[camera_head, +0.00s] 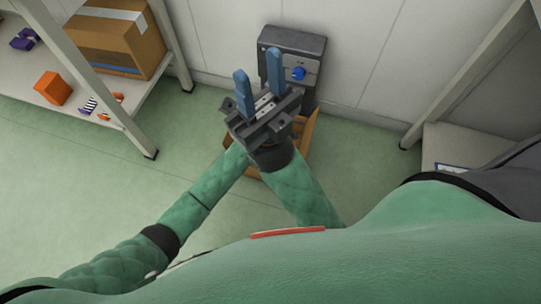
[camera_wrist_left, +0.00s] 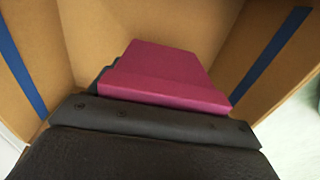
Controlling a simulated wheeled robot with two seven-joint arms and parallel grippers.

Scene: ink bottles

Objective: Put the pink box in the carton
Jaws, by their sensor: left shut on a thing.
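The pink box (camera_wrist_left: 170,75) is in the left wrist view, just ahead of my left gripper (camera_wrist_left: 150,118), which is shut on it. It sits between the tan walls of the open carton (camera_wrist_left: 95,30), which have blue stripes; whether it touches the bottom is unclear. In the head view the carton (camera_head: 309,132) shows only in part, behind my arms. The pink box and left fingertips are hidden there. My right gripper (camera_head: 257,64) is above the carton, its two blue fingers apart and empty.
A grey device with a blue knob (camera_head: 298,73) stands at the wall behind the carton. A shelf (camera_head: 75,115) at left holds a closed cardboard box (camera_head: 120,40), an orange block (camera_head: 53,88) and small items. Another shelf stands at right. Green floor is free at left.

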